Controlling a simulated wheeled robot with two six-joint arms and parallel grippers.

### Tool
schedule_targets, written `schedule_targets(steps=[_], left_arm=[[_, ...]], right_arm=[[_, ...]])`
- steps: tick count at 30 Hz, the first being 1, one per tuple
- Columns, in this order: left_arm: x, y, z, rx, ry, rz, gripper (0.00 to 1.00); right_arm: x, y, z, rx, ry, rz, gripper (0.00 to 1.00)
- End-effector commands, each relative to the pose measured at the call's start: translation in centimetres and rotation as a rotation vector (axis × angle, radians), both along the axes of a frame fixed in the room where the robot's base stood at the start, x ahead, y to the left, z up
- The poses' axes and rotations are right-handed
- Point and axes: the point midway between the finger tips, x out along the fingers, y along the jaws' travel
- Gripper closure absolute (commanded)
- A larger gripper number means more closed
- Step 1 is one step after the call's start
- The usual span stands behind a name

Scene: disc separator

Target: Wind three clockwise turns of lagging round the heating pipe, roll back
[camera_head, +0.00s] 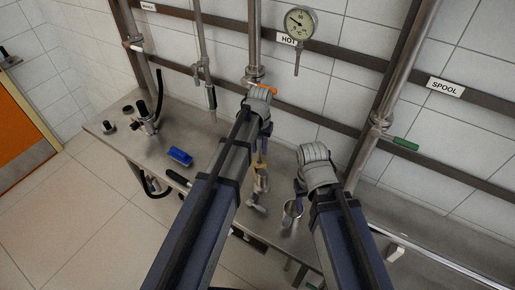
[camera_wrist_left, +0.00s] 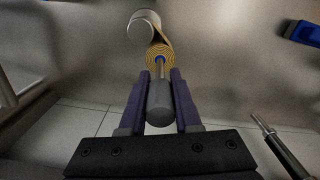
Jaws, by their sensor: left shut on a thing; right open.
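My left gripper (camera_wrist_left: 160,95) is shut on the roll's grey handle (camera_wrist_left: 159,97). In the head view my left gripper (camera_head: 262,148) points down over the bench, and the tan lagging (camera_head: 259,170) shows small below it. How many turns are on the pipe cannot be told. My right gripper (camera_head: 299,188) is open and empty, to the right.
A blue brush (camera_head: 180,156) lies on the steel bench (camera_head: 205,135) to the left. Wall pipes, a gauge (camera_head: 300,22) and a green-handled valve (camera_head: 405,144) stand behind.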

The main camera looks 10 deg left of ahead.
Motion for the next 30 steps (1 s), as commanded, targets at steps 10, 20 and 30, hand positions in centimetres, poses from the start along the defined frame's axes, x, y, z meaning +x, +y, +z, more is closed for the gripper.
schedule_targets(steps=[10,20,30], left_arm=[[0.2,-2.1,0.0,0.0,0.0,-0.002,1.0],[0.3,-3.3,0.0,0.0,0.0,0.001,1.0],[-0.5,-4.5,0.0,0.0,0.0,-0.002,1.0]], right_arm=[[0.0,0.0,0.0,0.0,0.0,0.0,0.45],[0.0,0.0,0.0,0.0,0.0,0.0,0.45],[0.0,0.0,0.0,0.0,0.0,0.0,0.45]])
